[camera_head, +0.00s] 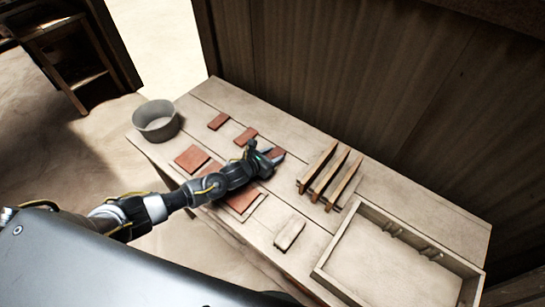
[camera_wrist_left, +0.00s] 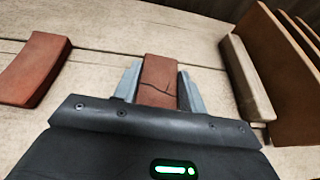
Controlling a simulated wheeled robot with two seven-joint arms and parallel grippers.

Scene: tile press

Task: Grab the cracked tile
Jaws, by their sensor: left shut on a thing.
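The cracked tile (camera_wrist_left: 158,78) is a reddish-brown piece with a dark crack line across it. In the left wrist view it sits between the two fingers of my left gripper (camera_wrist_left: 160,88), which is shut on it. In the head view my left gripper (camera_head: 272,160) reaches over the middle of the table, and the tile (camera_head: 276,153) shows partly at its fingertips. The gripper hides the rest of it. I cannot tell whether the tile still touches the table. My right gripper is not in view.
Other red tiles (camera_head: 192,158) lie on the wooden table (camera_head: 215,97). A grey pot (camera_head: 156,121) stands at its left end. A rack with upright boards (camera_head: 330,174) stands to the right of the gripper. A pale block (camera_head: 289,233) and a shallow wooden tray (camera_head: 345,228) are nearer the front right.

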